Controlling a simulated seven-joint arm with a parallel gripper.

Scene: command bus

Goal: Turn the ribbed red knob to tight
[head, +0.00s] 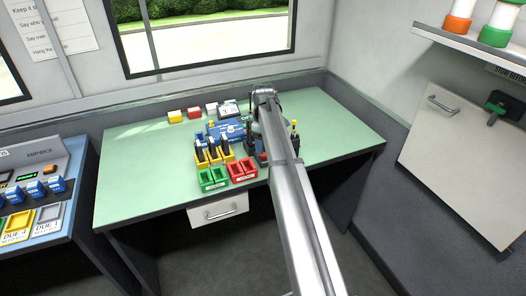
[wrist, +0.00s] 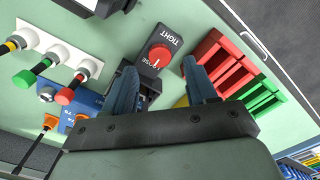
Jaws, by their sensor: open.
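The ribbed red knob (wrist: 159,56) sits on a dark block in the wrist view, with a white pointer line on its face. Labels on the block read TIGHT (wrist: 169,31) and LOOSE, the latter partly covered by the knob. The pointer line lies on the side toward LOOSE. My gripper (wrist: 160,82) is open, with its two dark blue fingers on either side of the space just below the knob in the picture. I cannot tell whether they touch it. In the head view my arm hides most of the knob's block.
Red bins (wrist: 215,62) and green bins (wrist: 265,95) stand right of my fingers. Rods with red, green and yellow ends (wrist: 70,92) are at the left. The green desk (head: 135,165) is clear at its left; a wall cabinet (head: 460,150) hangs at the right.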

